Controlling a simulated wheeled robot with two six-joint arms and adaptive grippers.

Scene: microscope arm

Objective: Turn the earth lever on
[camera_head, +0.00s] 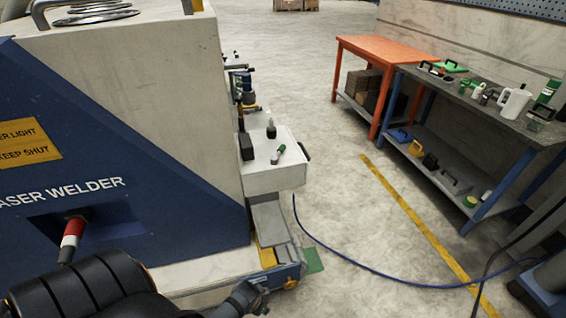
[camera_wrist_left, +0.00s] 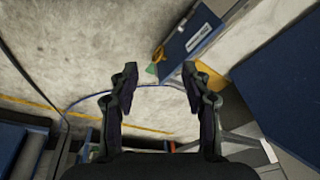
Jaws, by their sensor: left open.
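A lever with a red, white and black handle (camera_head: 72,238) sticks out of a recess in the blue side of the laser welder (camera_head: 150,150), at the lower left of the head view. No readable label shows whether it is the earth lever. My left arm is in front of the machine at the bottom left, close below this handle in the picture. In the left wrist view my left gripper (camera_wrist_left: 159,72) is open, with nothing between its fingers. It points over the floor towards a blue box-like part (camera_wrist_left: 192,32) with a yellow loop. My right gripper is not in view.
A white tray (camera_head: 275,178) with small items juts from the machine's side. A blue cable (camera_head: 360,275) crosses the floor. An orange table (camera_head: 385,50) and a dark workbench (camera_head: 480,100) stand at right. Floor between machine and tables is mostly clear.

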